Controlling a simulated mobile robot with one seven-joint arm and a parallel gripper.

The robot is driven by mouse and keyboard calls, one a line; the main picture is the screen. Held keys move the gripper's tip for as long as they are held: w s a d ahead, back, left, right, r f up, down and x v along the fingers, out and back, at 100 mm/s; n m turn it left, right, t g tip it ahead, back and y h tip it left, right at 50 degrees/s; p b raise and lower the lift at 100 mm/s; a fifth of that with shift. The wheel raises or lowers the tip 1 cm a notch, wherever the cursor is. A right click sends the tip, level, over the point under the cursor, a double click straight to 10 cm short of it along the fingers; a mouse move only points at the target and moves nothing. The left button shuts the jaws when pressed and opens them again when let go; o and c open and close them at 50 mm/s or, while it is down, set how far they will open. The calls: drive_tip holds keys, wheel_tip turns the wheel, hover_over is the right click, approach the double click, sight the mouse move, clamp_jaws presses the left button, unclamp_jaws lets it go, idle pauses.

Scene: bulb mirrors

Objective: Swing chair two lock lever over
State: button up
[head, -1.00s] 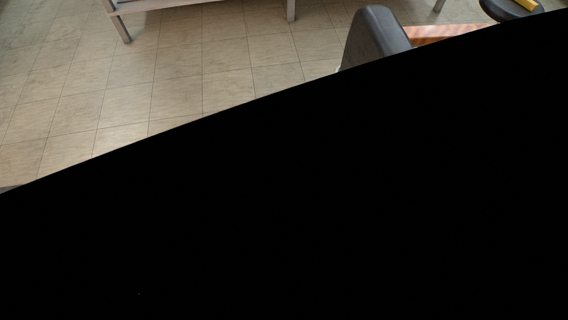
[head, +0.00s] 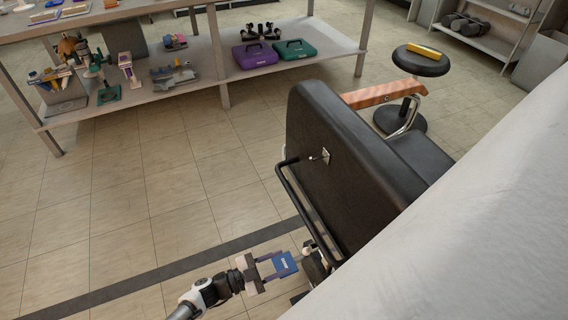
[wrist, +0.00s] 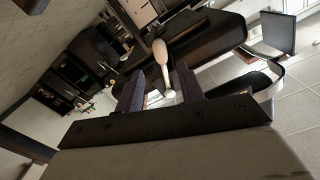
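A chair with a black padded back (head: 345,150) and a black push bar (head: 300,205) stands right of centre in the head view. My gripper (head: 278,264) is low beside it, near its underside. In the wrist view my gripper (wrist: 158,88) has its two dark fingers apart. A cream lever (wrist: 161,60) with a rounded end shows between them, with gaps at both sides; I cannot tell its depth. A small cream part (head: 308,248) shows near my fingertips in the head view. A blue patch with white lettering (head: 286,263) overlaps the fingertips; I cannot tell what it belongs to.
A workbench shelf (head: 205,90) with tools, a purple case (head: 255,55) and a teal case (head: 295,49) stands at the back. A round black stool (head: 420,62) bears a yellow object. A large pale surface (head: 480,230) blocks the lower right. The floor at left is clear.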

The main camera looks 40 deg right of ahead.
drive_tip(key=x, duration=0.7)
drive_tip(key=shift+d, duration=0.2)
drive_tip(key=c, duration=0.8)
